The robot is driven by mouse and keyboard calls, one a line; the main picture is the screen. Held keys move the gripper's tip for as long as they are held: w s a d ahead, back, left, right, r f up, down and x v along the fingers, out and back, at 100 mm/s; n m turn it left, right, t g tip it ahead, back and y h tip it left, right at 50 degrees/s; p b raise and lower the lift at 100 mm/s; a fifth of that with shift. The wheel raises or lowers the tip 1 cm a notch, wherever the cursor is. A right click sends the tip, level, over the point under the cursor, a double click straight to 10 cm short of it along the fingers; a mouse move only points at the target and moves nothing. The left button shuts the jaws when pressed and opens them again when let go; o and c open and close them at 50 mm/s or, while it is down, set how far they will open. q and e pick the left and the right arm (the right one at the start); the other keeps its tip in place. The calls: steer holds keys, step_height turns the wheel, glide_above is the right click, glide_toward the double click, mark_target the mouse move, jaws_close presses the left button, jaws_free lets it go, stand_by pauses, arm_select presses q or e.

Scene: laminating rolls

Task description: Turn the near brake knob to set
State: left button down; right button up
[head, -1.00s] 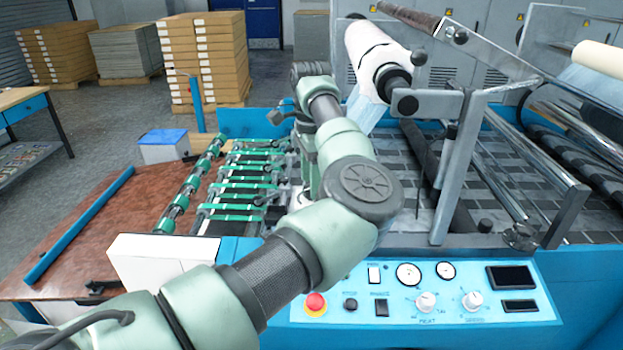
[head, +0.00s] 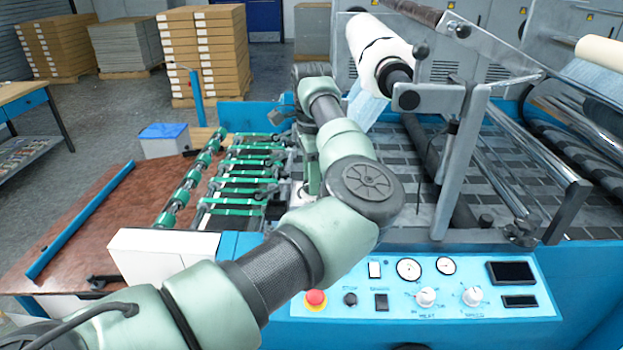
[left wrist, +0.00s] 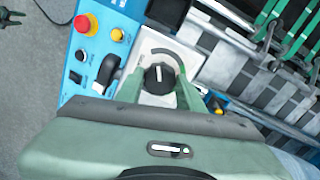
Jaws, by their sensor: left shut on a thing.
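In the left wrist view a round black knob (left wrist: 158,78) with a white pointer line sits on a pale plate (left wrist: 185,55) with a dark curved mark. The pointer line runs roughly up and down in that view. My left gripper (left wrist: 160,82) is shut on this knob, one green finger on each side. No readable label shows on the plate. In the head view my own arm hides the left gripper and the knob. My right gripper is in neither view.
A red emergency button (left wrist: 86,23), a yellow button (left wrist: 117,35) and a black lever (left wrist: 105,75) are close to the held knob. In the head view stand the blue control panel (head: 400,310), the white film roll (head: 375,45) and the green-banded feed table (head: 240,185).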

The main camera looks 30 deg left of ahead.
arm_select(q)
steer(key=shift+f+m+b, duration=0.1)
steer(key=shift+m+b, duration=0.5)
steer(key=shift+m, duration=0.4)
steer(key=m+b, duration=0.2)
steer(key=m, duration=0.2)
steer(key=m+b, duration=0.1)
steer(key=m, duration=0.3)
steer(key=m+b, duration=0.1)
steer(key=m, duration=0.2)
steer(key=shift+m, duration=0.3)
steer(key=m+b, duration=0.1)
steer(key=m, duration=0.2)
steer(key=shift+m, duration=0.3)
steer(key=m+b, duration=0.1)
steer(key=m, duration=0.2)
steer(key=shift+w+m, duration=0.1)
steer(key=shift+m, duration=0.3)
steer(key=m+b, duration=0.1)
steer(key=m, duration=0.2)
steer(key=shift+m+b, duration=0.7)
steer(key=shift+m, duration=1.2)
